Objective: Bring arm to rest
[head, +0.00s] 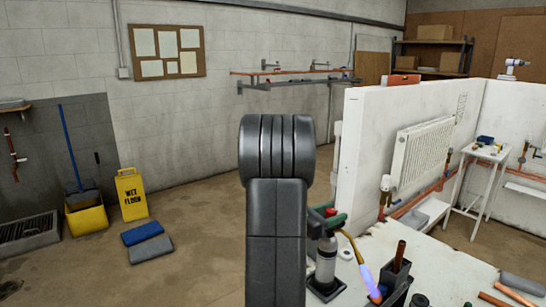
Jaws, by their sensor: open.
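My black arm stands upright in the middle of the head view, with a thick rounded joint at its top. My gripper does not show in this view, so I cannot see its jaws or anything near them. The arm hides part of the floor, the wall and the left side of the workbench (440,262) behind it.
A gas torch (326,262) stands on the bench close right of my arm, a bluish flame-like glow at its nozzle. Black holders with copper pipe (399,254) stand beside it. A white partition (365,150) carries a radiator (421,153). Left floor holds a wet-floor sign (131,194) and pads (142,233).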

